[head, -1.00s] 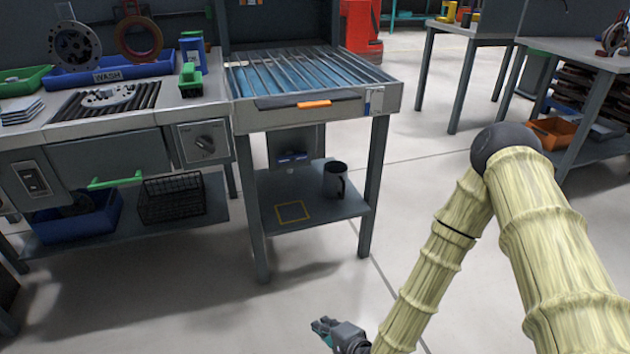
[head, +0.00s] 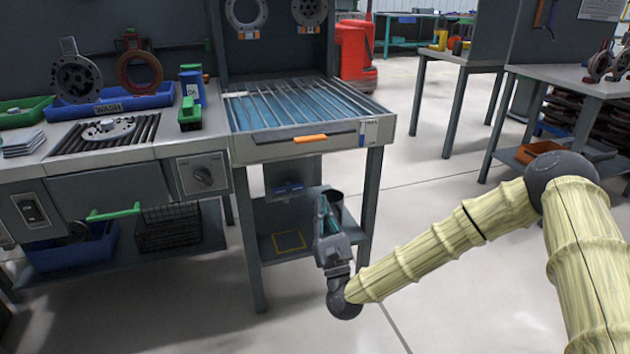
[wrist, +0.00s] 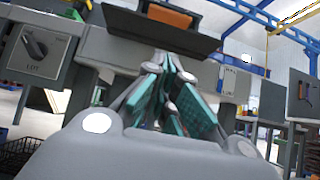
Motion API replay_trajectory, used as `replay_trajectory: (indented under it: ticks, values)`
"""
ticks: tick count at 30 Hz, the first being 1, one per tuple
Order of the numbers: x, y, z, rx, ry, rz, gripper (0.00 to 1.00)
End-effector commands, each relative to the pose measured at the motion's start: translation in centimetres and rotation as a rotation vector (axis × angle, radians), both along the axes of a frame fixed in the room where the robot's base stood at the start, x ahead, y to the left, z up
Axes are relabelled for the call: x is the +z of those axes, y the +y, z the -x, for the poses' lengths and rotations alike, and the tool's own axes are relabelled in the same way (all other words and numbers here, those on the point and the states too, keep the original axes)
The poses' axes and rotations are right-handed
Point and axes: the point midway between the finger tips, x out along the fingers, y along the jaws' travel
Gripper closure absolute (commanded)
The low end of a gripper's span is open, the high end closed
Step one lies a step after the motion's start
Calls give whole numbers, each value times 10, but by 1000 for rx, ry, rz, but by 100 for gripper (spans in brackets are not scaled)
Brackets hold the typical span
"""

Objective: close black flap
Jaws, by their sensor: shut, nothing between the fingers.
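The black flap (head: 285,134) is a thin dark strip along the front edge of the slatted rack table, with an orange handle (head: 310,138) on it. In the wrist view the flap (wrist: 150,30) is seen from below, jutting out over my fingertips, with the orange handle (wrist: 168,15) at its top. My gripper (head: 327,208) is shut and empty, pointing up. In the head view it is below the flap, in front of the table's right side, and looks apart from it. The wrist view shows my gripper (wrist: 165,80) too; contact cannot be told there.
The slatted table (head: 300,105) stands beside the wash counter (head: 110,155) with its knob panel (head: 203,175).

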Motion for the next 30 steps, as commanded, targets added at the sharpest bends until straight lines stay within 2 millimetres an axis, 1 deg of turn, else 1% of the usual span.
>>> replay_trajectory:
  ticks: [8,18,24,30]
  values:
    - [24,10,-28,0,-2,4,100]
    - [60,24,-69,0,-2,4,100]
    - [82,24,-70,0,1,4,100]
    - [95,24,-71,0,2,4,100]
